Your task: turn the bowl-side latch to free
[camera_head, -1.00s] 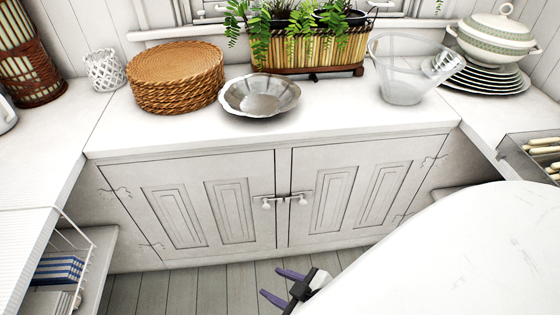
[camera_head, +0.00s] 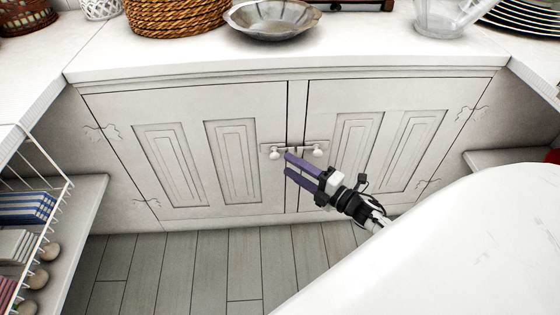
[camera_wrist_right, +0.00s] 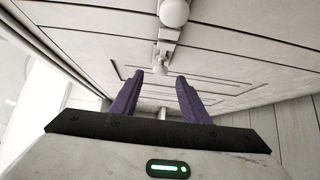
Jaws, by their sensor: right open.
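The white cupboard has two panelled doors, with a small latch with a round knob on each side of the middle gap. The left latch (camera_head: 273,150) is under the silver bowl (camera_head: 273,18); the right latch (camera_head: 318,149) is on the other door. Both latch plates look level. My right gripper (camera_head: 287,163) is open and empty, its purple fingers just below and right of the left knob. In the right wrist view one knob (camera_wrist_right: 163,68) appears between the fingertips (camera_wrist_right: 160,76), apparently beyond them; another knob (camera_wrist_right: 173,12) is above. My left gripper is not in view.
The white countertop (camera_head: 180,62) overhangs the doors. A white wire rack (camera_head: 50,170) with books stands at the left. A large white rounded surface (camera_head: 450,240) fills the lower right. The plank floor (camera_head: 190,265) before the doors is clear.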

